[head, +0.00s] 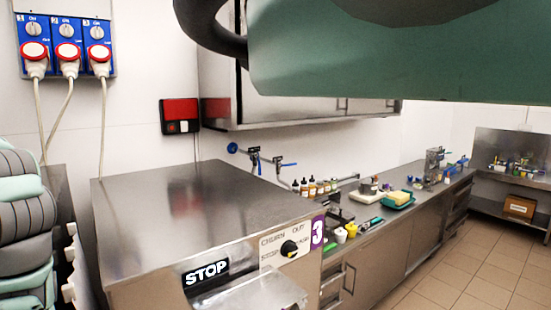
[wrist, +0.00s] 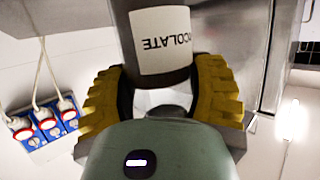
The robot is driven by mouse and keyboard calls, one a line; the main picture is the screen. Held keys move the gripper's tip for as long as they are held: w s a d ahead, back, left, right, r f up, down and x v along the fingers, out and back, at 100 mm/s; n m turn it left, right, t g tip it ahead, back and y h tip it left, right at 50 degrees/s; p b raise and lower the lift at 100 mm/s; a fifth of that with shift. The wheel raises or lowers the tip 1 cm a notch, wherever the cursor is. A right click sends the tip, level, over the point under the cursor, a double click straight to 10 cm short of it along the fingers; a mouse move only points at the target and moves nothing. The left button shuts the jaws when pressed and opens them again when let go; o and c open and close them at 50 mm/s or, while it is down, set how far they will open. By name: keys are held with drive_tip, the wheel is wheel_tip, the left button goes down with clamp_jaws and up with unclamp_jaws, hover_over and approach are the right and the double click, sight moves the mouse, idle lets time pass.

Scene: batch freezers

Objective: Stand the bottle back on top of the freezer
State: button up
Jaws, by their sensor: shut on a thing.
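In the wrist view, my gripper (wrist: 162,98) has its yellow ridged fingers shut around a dark bottle (wrist: 122,30). The bottle has a white label reading "COLATE", upside down in the picture; part of the bottle is cut off by the frame and part is hidden between the fingers. The freezer (head: 195,200) is in the head view, a steel box with a flat, bare top, a STOP label, a dial and a purple 3 on its front. My gripper and the bottle do not show in the head view, where only my green arm part crosses the top.
A steel wall cabinet (head: 305,105) hangs behind the freezer. Blue taps (head: 265,160) stick out just behind its right rear. A counter (head: 395,225) to the right carries several small bottles (head: 318,187) and a green tray (head: 398,199). Switches with cables (head: 67,45) hang at left.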

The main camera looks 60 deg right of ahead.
drive_tip(key=w+f+p, duration=0.1)
drive_tip(key=w+p, duration=0.1)
drive_tip(key=w+f+p, duration=0.1)
drive_tip(key=p, duration=0.2)
drive_tip(key=w+f+p, duration=0.1)
drive_tip(key=w+p, duration=0.1)
drive_tip(key=p, duration=0.1)
drive_tip(key=shift+w+a, duration=0.25)
drive_tip(key=shift+w, duration=0.05)
drive_tip(key=shift+f, duration=0.5)
drive_tip(key=shift+f, duration=0.2)
drive_tip(key=o, duration=1.3)
drive_tip(key=shift+c, duration=0.2)
drive_tip(key=shift+r, duration=0.1)
